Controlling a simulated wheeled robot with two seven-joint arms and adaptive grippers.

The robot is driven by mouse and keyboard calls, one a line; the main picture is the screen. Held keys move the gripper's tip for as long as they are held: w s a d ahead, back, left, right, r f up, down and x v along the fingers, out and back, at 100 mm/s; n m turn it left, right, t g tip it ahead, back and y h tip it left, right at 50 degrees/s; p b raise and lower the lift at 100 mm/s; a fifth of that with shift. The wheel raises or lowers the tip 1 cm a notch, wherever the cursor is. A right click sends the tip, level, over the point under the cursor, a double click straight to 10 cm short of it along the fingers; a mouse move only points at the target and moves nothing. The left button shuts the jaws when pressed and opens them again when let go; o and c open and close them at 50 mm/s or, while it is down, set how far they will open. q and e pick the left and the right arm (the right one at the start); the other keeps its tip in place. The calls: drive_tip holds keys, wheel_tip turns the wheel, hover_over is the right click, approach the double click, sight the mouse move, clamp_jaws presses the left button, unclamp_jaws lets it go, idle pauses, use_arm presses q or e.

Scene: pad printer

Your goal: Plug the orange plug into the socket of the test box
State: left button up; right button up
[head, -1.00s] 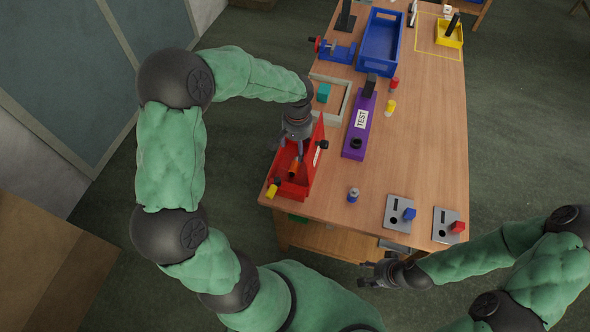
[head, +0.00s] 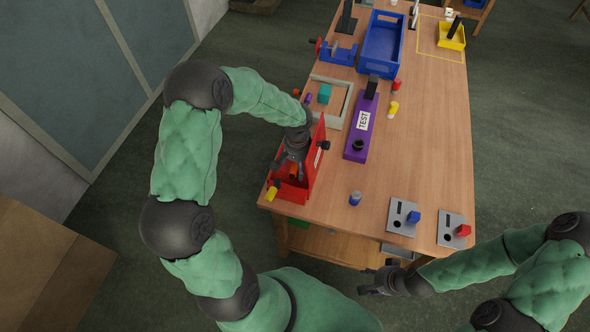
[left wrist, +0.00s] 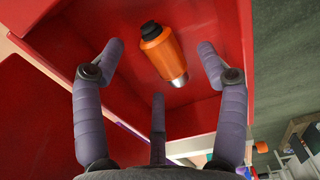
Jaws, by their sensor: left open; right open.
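The orange plug (left wrist: 160,52), with a black end and a metal tip, lies in the red bin (head: 314,178). My left gripper (head: 285,172) is open over the bin, pointing down at the plug. In the left wrist view its fingers (left wrist: 155,75) stand apart on either side of the plug, which looks clear of them. In the head view the gripper mostly hides the plug. The purple test box (head: 359,140) with a TEST label stands to the right of the bin, with a round black socket (head: 358,145) at its near end. My right gripper (head: 372,284) is open and empty off the table's near edge.
A yellow part (head: 272,191) is at the bin's near corner. A blue and grey bottle-like part (head: 355,198) and two grey switch plates (head: 402,218) are near the front. A blue bin (head: 382,45) is farther back. The table's right side is mostly clear.

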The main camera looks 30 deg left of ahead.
use_arm(q)
drive_tip(key=shift+f, duration=0.45)
drive_tip(key=c, duration=1.3)
drive_tip(key=shift+r, duration=0.1)
